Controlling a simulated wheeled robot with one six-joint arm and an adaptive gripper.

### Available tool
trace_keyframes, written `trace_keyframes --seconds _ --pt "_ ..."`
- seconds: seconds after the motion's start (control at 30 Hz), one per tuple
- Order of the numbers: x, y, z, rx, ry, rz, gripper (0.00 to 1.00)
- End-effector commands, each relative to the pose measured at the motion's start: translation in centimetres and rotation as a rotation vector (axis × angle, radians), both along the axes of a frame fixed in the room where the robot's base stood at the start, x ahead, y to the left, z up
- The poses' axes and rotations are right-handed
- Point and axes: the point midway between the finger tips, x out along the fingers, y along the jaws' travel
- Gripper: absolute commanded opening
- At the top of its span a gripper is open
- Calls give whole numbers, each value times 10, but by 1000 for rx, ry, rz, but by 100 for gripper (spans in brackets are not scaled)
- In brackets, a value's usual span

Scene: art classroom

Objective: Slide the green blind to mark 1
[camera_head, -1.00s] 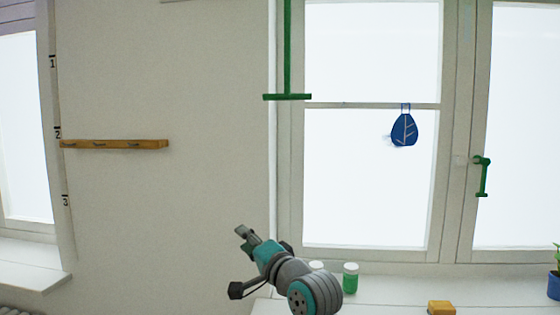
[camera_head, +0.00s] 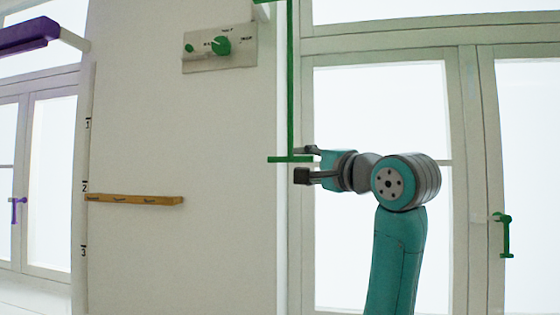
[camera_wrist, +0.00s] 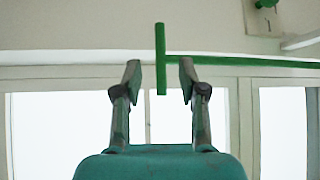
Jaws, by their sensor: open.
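A green pull rod (camera_head: 290,85) hangs from above the top edge of the head view and ends in a green crossbar (camera_head: 284,159). The green blind itself is not clearly seen. My gripper (camera_head: 304,163) is open at the crossbar's right end. In the wrist view the crossbar (camera_wrist: 161,40) reaches in between the open fingertips of my gripper (camera_wrist: 160,75), with no clear grip on it. A scale on the left window's edge carries mark 1 (camera_head: 88,123), mark 2 (camera_head: 84,188) and mark 3 (camera_head: 83,251).
A purple blind (camera_head: 28,35) is at the upper left. A wall panel with a green knob (camera_head: 222,46) is left of the rod. A wooden rail (camera_head: 135,199) is on the wall. A green window handle (camera_head: 505,233) is at the right.

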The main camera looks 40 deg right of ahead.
Motion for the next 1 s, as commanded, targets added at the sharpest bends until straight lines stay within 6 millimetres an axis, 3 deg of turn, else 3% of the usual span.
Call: trace_keyframes --seconds 0.17,0.6,0.8,1.0 --pt "15 -1 2 2 3 2 41" --pt "87 -9 12 2 2 1 41" --pt "102 -12 15 0 0 1 41" --pt "106 -12 15 0 0 0 41"
